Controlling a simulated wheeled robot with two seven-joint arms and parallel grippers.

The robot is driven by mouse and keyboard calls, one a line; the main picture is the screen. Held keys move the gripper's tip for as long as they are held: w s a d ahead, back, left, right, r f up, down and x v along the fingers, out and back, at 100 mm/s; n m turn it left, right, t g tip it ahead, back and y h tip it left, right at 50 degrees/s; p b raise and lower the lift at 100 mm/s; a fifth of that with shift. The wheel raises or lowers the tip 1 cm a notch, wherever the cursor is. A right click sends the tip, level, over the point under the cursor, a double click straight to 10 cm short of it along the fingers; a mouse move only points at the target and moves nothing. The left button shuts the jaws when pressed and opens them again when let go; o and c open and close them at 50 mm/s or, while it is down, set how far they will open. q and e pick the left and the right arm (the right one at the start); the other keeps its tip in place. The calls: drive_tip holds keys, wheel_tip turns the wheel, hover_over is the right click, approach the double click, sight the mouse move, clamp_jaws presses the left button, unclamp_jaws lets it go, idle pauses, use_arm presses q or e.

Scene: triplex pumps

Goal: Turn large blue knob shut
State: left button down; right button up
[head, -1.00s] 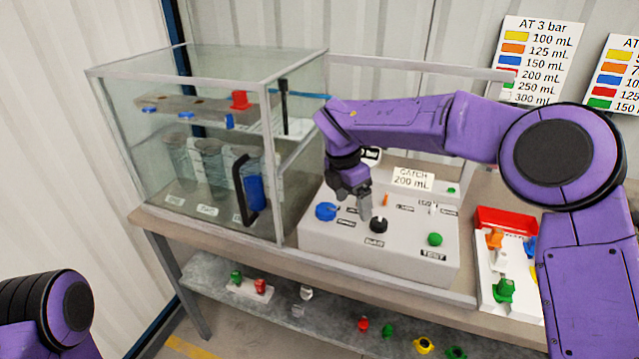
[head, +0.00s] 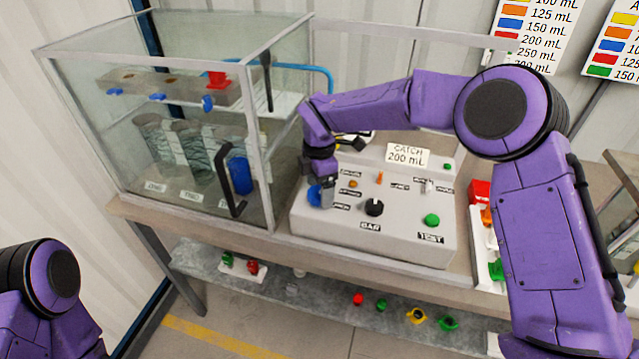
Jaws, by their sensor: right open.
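The large blue knob (head: 314,196) sits at the left end of the sloped white control panel (head: 400,243). My right gripper (head: 326,196) points down at the blue knob, and its fingers cover the knob's right part. The gripper is open; whether the fingers touch the knob or straddle it, I cannot tell. The knob's pointer and angle are hidden. My left arm (head: 45,290) shows only as a purple link at the lower left; its gripper is out of view.
A black knob (head: 374,207) and a green button (head: 432,220) are on the panel. A glass case (head: 90,150) with a black handle (head: 232,185) stands close on the left. A sign reading CATCH 200 mL (head: 408,154) is behind. Loose coloured parts lie on the lower shelf.

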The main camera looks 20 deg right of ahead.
drive_tip(key=shift+s+r, duration=0.25)
drive_tip(key=shift+s, duration=0.15)
drive_tip(key=c, duration=1)
use_arm(q)
drive_tip(key=shift+s, duration=0.25)
use_arm(e)
drive_tip(key=shift+c, duration=0.2)
